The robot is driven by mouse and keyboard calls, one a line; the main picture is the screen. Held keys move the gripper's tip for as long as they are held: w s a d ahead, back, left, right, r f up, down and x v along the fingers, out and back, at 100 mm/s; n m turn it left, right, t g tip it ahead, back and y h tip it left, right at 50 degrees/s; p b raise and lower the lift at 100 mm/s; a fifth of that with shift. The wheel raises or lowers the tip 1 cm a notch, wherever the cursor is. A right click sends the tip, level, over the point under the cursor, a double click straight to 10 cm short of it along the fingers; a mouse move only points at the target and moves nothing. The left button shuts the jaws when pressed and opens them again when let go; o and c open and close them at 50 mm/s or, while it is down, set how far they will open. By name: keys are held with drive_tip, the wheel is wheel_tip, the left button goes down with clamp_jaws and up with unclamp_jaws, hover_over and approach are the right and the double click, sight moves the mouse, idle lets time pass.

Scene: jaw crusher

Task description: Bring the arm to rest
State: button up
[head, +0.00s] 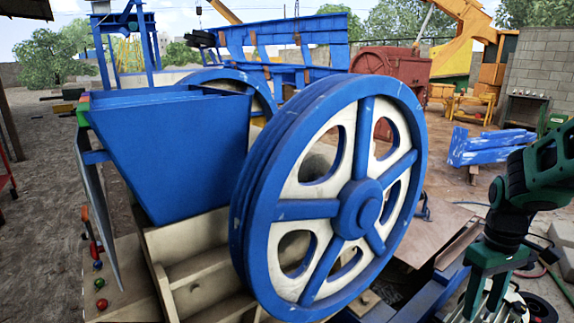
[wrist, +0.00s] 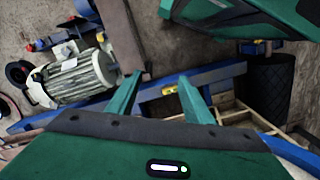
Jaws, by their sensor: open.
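My arm enters at the right of the head view, dark green and black, with my gripper (head: 488,300) pointing down at the lower right. Its two green fingers are apart, with nothing seen between them. In the wrist view my gripper (wrist: 163,88) shows both green fingers spread, with a blue beam behind the gap. The jaw crusher has a large blue and white flywheel (head: 358,208) and a blue hopper (head: 180,140). In the head view my gripper is to the right of the flywheel; a gap shows between them in the picture.
A grey motor (wrist: 75,78) lies left of my fingers in the wrist view. Left of the hopper stand levers and red and green buttons (head: 101,282). Behind are a red machine (head: 395,75), blue-painted beams (head: 490,148) and a block wall (head: 540,70). Bare ground lies at the left.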

drive_tip(key=s+a+r+m, duration=0.1)
drive_tip(key=s+r+m, duration=0.1)
drive_tip(key=s, duration=0.3)
drive_tip(key=s+r+m, duration=0.1)
drive_tip(key=s+m, duration=0.3)
drive_tip(key=s, duration=0.1)
drive_tip(key=s+a+r+m+t, duration=0.1)
drive_tip(key=s+r+m, duration=0.1)
drive_tip(key=s, duration=0.3)
drive_tip(key=shift+s+a+r+m, duration=0.3)
drive_tip(key=shift+m, duration=0.1)
